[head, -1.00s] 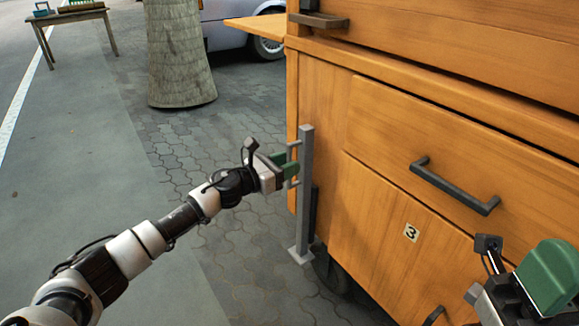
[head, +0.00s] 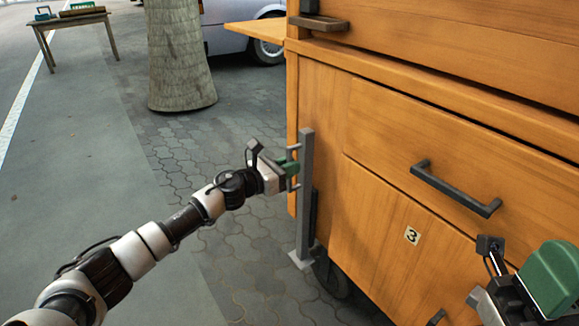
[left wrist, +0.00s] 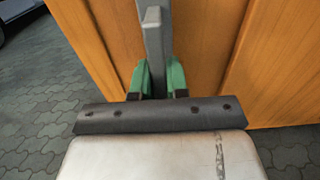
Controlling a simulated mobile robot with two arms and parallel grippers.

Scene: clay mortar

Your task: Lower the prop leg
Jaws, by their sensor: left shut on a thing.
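The prop leg (head: 305,190) is a grey upright post with a flat foot plate, at the near left corner of the wooden cart (head: 365,110). A small grey handle on two short stubs sticks out from its left side. My left gripper (head: 290,168) is shut on this handle. In the left wrist view, its green fingers (left wrist: 160,80) stand on both sides of a grey bar of the leg (left wrist: 155,45). I cannot tell whether the foot touches the paving. My right gripper (head: 545,285) is at the lower right, partly cut off, apart from the leg.
A dark wheel (head: 331,275) is beside the foot. A tree trunk (head: 178,60), a car (head: 230,25) and a table (head: 75,20) stand behind. The paving left of the cart is clear.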

